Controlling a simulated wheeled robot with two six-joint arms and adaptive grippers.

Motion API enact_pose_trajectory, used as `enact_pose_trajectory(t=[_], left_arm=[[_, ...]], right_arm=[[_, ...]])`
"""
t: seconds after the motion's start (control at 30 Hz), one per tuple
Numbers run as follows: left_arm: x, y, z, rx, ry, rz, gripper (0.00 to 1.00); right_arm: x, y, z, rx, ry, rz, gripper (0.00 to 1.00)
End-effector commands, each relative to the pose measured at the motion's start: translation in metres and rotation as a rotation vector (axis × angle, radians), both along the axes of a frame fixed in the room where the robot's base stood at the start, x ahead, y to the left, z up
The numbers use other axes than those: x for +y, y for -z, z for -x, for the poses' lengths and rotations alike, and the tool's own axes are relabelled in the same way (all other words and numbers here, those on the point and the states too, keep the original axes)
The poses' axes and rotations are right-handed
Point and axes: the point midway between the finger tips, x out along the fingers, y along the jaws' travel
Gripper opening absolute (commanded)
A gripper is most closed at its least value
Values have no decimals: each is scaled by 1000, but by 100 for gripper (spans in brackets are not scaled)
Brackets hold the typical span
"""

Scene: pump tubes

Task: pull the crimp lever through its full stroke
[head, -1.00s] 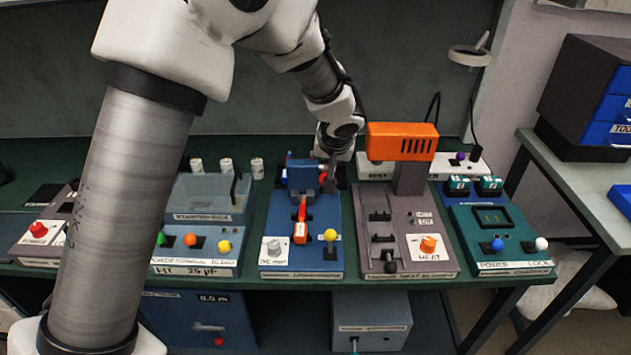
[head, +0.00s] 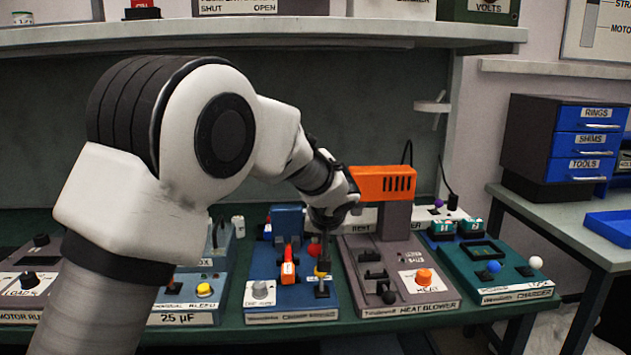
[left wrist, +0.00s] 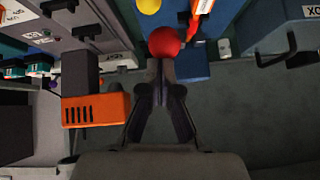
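The blue crimp station (head: 290,301) stands on the green bench in the head view. It carries a silver knob (head: 260,289), a red-orange lever with a white label (head: 288,270) and a yellow knob (head: 322,270). My left gripper (head: 321,243) points down over the station's right side, partly hidden by its own wrist. In the left wrist view its fingers (left wrist: 160,68) are close together, with a red ball knob (left wrist: 165,42) right at the tips. I cannot tell whether they touch it. The labelled lever (left wrist: 200,12) and yellow knob (left wrist: 149,5) show beyond. My right gripper is not in view.
The heat blower (head: 400,305) with its orange head (head: 385,184) stands close right of my left wrist. A teal charger panel (head: 500,285) lies farther right. A capacitor panel (head: 190,312) is at left, partly behind my arm. A shelf (head: 400,33) runs above.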

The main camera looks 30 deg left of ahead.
Motion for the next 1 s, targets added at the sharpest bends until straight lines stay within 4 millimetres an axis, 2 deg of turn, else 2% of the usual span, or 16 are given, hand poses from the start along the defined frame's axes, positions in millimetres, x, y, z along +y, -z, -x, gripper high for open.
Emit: enact_pose_trajectory(t=[0.03, 0.53, 0.67, 0.83, 0.9, 1.0], left_arm=[[1, 14, 4, 23, -7, 3, 0], [1, 14, 5, 27, -8, 3, 0], [0, -3, 2, 23, -6, 2, 0], [-4, -46, -5, 5, 4, -2, 0], [-14, -46, 10, 4, 7, -4, 0], [-26, -61, 27, 2, 5, -4, 0]], right_arm=[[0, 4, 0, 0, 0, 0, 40], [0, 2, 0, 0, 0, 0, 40], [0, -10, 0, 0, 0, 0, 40], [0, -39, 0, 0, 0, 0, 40], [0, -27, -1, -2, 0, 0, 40], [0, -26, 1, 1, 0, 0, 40]])
